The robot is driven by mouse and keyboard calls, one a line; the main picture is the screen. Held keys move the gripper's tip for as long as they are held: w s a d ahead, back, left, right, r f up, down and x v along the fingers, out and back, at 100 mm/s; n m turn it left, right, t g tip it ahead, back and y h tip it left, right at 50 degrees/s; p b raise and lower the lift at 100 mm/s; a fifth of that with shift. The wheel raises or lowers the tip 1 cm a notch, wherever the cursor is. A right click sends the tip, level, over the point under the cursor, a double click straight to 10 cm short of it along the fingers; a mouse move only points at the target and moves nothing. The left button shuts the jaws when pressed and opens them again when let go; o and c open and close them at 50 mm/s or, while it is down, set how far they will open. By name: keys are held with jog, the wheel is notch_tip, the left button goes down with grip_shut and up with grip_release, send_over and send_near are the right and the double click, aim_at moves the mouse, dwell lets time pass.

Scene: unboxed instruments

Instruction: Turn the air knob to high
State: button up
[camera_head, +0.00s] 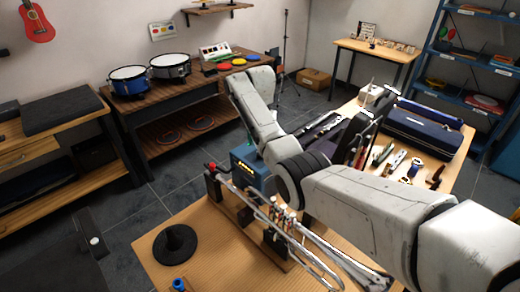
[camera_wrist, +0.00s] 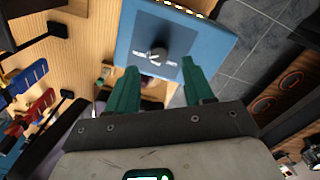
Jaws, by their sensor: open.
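The air knob (camera_wrist: 157,56) is a dark round knob on a grey plate in the wrist view. It sits on the flat face of a blue box (camera_wrist: 205,36), with small white labels on both sides that are too small to read. Its setting cannot be told. My gripper (camera_wrist: 160,69) is open, its two green fingers apart and pointing toward the knob, with nothing between them. The fingertips are just short of the knob in the picture; contact cannot be seen. In the head view the blue box (camera_head: 242,168) stands partly behind my arm, and its knob and my fingers are hidden.
A navy case (camera_head: 424,130) and small parts lie at the right. Drums (camera_head: 129,80) stand on a far bench.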

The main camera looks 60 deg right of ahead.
notch_tip(320, 180, up, 6)
jog(key=shift+b, duration=0.4)
dwell(0.5)
